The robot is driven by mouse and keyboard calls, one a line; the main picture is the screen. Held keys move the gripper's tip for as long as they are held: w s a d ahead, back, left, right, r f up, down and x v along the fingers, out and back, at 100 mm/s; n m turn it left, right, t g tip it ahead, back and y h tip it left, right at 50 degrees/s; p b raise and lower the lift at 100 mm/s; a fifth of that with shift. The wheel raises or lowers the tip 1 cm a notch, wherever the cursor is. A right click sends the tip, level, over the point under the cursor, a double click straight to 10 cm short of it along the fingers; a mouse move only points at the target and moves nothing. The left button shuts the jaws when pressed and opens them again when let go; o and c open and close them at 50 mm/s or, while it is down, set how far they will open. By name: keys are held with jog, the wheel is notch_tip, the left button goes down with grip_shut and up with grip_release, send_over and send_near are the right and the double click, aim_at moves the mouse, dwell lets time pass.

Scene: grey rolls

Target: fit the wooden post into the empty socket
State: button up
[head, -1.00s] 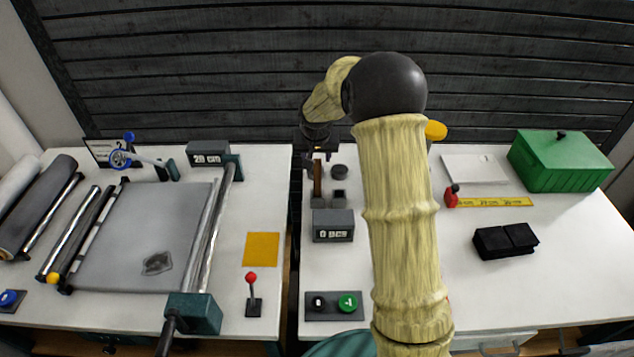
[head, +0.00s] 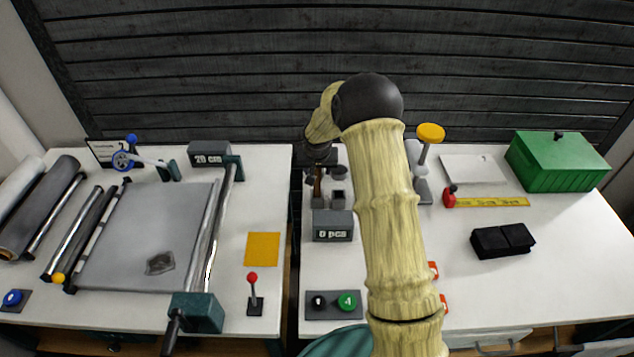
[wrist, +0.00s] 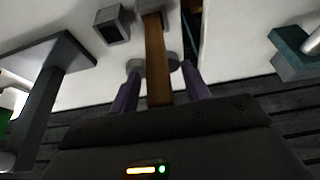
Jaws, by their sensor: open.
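The brown wooden post (head: 318,182) stands upright in a grey square block at the left of the right-hand table. It also shows in the wrist view (wrist: 155,55), running between my fingers. The empty socket (head: 338,199) is a grey square block with a dark opening, just right of the post's block. It shows upper left in the wrist view (wrist: 112,25). My gripper (wrist: 160,78) is open, with one purple finger on each side of the post. I cannot tell whether either finger touches it. In the head view, my arm partly hides the gripper.
A grey counter box (head: 333,226) and a button panel (head: 334,305) stand in front of the sockets. A yellow-topped lever (head: 430,134) stands to the right. A gap separates this table from the left one, which carries a roller machine (head: 140,240).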

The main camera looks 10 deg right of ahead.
jog(key=shift+w+f, duration=0.2)
jog(key=shift+f, duration=0.25)
jog(key=shift+c, duration=0.2)
grip_shut()
